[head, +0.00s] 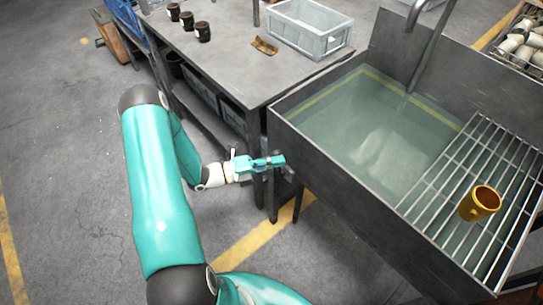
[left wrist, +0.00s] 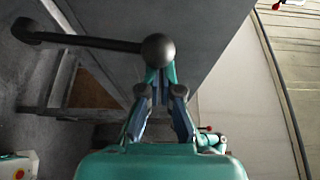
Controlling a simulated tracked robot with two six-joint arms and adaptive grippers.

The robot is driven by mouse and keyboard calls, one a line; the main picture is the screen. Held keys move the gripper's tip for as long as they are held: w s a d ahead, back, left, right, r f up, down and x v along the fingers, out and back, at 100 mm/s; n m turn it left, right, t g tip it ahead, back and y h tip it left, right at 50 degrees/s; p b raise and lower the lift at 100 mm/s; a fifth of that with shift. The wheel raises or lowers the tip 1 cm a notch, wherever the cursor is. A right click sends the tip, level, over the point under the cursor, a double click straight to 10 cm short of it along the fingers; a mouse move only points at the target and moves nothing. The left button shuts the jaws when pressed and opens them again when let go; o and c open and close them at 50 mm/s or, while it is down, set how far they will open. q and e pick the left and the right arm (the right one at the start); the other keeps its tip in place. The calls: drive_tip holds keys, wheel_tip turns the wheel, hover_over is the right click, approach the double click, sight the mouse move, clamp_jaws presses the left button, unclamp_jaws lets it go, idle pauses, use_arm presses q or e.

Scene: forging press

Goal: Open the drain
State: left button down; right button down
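The sink (head: 345,185) is a grey metal tank holding water, at the right of the head view. In the left wrist view a dark lever (left wrist: 95,43) with a round knob (left wrist: 158,48) lies beside a grey panel. My left gripper (head: 277,162) is low at the sink's near left corner. In the left wrist view its fingers (left wrist: 161,80) converge at the knob, which covers their tips. I cannot tell whether they grip it. The drain opening is not distinguishable under the water. My right gripper is not in view.
A metal table (head: 230,60) adjoins the sink and carries a grey crate (head: 308,42), dark cups (head: 203,32) and a small brown part (head: 264,45). A wire rack (head: 470,190) over the sink holds a brass cup (head: 480,203). Floor at the left is mostly clear.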

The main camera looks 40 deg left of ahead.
use_arm(q)
drive_tip(key=s+a, duration=0.1)
drive_tip(key=s, duration=0.8)
drive_tip(key=shift+s+b, duration=0.2)
drive_tip(key=shift+b, duration=0.2)
drive_tip(key=shift+w+d, duration=0.1)
